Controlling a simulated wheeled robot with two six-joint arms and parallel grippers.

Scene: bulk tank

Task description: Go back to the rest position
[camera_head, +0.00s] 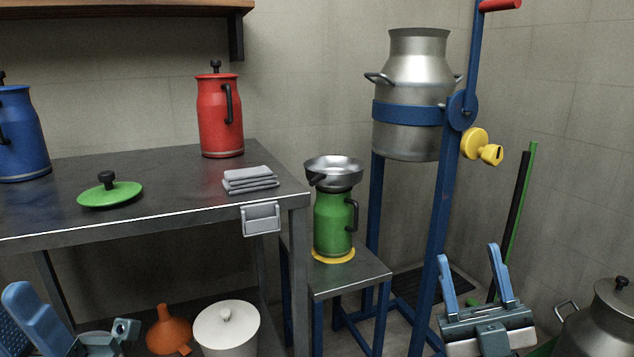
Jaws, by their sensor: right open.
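My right gripper (470,254) is at the lower right, pointing up, its two blue fingers apart with nothing between them. It is in front of the blue stand's base and touches no object that I can make out. My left gripper (68,325) is at the lower left, cut by the frame edge; a blue finger and grey parts show, but its opening is unclear. A green can (332,222) stands upright on a small stool (352,277), over a yellow ring. A metal strainer bowl (334,172) sits on its mouth.
A metal churn (412,75) hangs in a blue stand (440,240). The steel table (170,190) bears red (220,118) and blue (18,135) cans, a green lid (110,194) and folded cloths (250,180). An orange funnel (168,332) and white pail (227,335) are below. Another churn (605,325) is right.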

